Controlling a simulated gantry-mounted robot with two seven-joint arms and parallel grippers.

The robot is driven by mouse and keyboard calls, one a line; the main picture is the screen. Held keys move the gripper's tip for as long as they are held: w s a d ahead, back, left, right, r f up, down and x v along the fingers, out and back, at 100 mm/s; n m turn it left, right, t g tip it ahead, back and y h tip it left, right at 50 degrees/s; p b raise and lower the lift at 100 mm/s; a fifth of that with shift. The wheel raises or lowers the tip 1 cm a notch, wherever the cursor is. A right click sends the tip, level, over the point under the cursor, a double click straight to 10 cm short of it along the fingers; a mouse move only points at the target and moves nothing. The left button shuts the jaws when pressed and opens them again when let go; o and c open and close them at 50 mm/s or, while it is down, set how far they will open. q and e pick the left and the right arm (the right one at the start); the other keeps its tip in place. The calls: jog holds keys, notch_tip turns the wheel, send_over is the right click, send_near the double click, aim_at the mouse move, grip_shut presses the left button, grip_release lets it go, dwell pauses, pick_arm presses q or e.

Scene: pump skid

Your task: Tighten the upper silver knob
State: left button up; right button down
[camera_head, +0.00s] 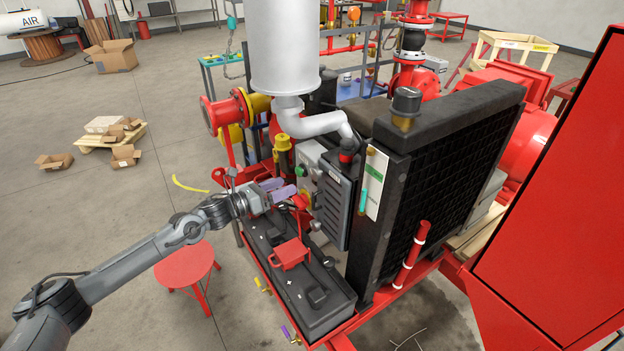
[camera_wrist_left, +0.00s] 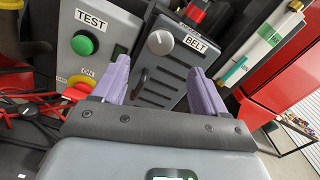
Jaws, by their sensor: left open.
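The upper silver knob (camera_wrist_left: 160,42) is a round silver disc near the top of a grey slatted cover (camera_wrist_left: 165,75) labelled BELT. In the head view the slatted cover (camera_head: 336,206) stands beside the radiator, and I cannot make out the knob there. My left gripper (camera_wrist_left: 160,68) is open, with its two purple fingers apart and nothing between them. The knob lies beyond the fingertips, roughly between them in the picture, and appears apart from them. In the head view the left gripper (camera_head: 284,190) is in front of the panels, above the battery. My right gripper is not in view.
A grey TEST panel with a green button (camera_wrist_left: 82,44) and a red-and-yellow switch (camera_wrist_left: 78,88) is left of the cover. The black battery (camera_head: 300,282) with a red bracket (camera_head: 290,254) lies below. The black radiator (camera_head: 450,170) stands to the right.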

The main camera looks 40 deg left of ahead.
aim_at(313, 175)
pick_arm(q)
jog(key=shift+p+x, duration=0.3)
jog(key=shift+x, duration=4.75)
jog(key=shift+s, duration=0.1)
jog(key=shift+d, duration=0.1)
jog(key=c, duration=1.1)
jog(key=shift+o, duration=0.2)
